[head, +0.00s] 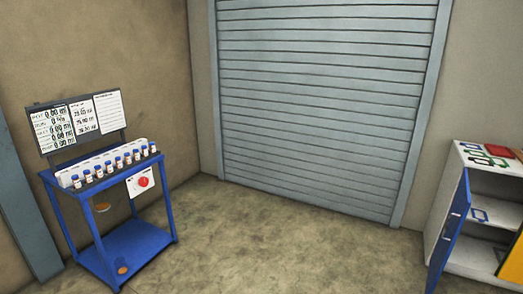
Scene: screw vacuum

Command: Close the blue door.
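The blue door (450,233) is on a white cabinet (437,221) at the right edge of the head view. The door stands open, swung out from the cabinet front and seen nearly edge-on. A small light handle shows on its face. The cabinet's inside shows shelves (497,210) with a blue item on one of them. Neither of my grippers is in view.
A blue cart (140,248) with a row of small bottles (115,165) and a display board (78,120) stands at the left. A grey roller shutter (325,100) closes the back wall. The floor (290,245) between is clear. A yellow panel (513,264) shows at the cabinet's lower right.

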